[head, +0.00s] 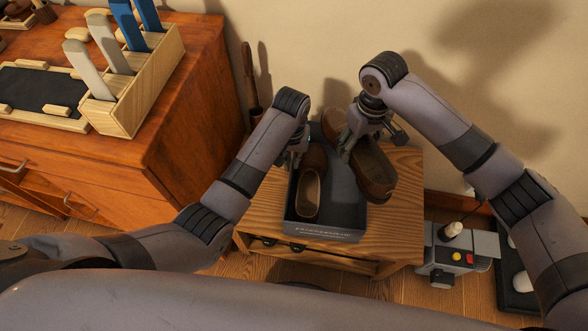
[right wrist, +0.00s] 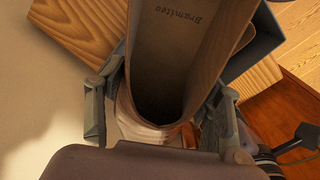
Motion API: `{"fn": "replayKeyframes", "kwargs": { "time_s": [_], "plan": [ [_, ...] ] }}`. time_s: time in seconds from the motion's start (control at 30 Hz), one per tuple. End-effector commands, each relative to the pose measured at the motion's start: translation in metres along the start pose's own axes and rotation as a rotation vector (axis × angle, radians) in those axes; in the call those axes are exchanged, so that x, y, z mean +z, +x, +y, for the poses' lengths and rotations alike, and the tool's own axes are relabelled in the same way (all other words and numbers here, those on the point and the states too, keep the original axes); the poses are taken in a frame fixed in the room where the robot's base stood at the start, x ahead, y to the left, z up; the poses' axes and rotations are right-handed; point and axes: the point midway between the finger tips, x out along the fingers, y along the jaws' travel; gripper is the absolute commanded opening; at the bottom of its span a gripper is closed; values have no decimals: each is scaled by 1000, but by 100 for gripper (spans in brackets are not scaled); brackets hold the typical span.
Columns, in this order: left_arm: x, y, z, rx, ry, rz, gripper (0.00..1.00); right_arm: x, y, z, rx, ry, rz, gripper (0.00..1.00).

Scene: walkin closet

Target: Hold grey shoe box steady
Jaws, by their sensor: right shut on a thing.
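The grey shoe box (head: 345,215) stands open on a small wooden table in the head view. A brown shoe (head: 308,194) lies inside it along the left side. My left gripper (head: 295,158) is at the box's left rear edge; its fingertips are partly hidden, so I cannot tell whether they grip the wall. My right gripper (head: 362,135) is shut on another brown shoe (head: 374,172), held at the right side of the box. The right wrist view shows this shoe (right wrist: 190,60) between the fingers, its lettered insole facing the camera.
The wooden table (head: 400,225) has bare top right of the box. A brown shoe part (head: 333,122) shows behind the box. An orange-brown dresser (head: 190,110) with a wooden holder (head: 150,90) stands left. A grey device with coloured buttons (head: 460,255) is at right. The wall is close behind.

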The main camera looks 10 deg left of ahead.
Motion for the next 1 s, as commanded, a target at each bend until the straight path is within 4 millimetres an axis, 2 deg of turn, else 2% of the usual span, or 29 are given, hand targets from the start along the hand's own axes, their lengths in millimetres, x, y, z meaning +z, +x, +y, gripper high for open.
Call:
{"fn": "replayKeyframes", "kwargs": {
  "time_s": [0.03,0.2,0.4,0.77,0.9,1.0],
  "plan": [
    [1,11,0,-2,0,-4,8,0,-1,0,0,0,2,6],
    [1,39,0,-1,1,-3,8,0,-1,0,0,0,2,6],
    [0,58,0,0,0,0,8,0,-1,0,0,1,2,6],
    [0,63,0,0,0,1,8,0,-1,0,0,1,2,6],
    [0,63,0,0,0,1,0,0,-1,0,0,1,2,6],
    [0,63,0,0,0,1,0,0,-1,0,0,1,2,6]
  ]
}}
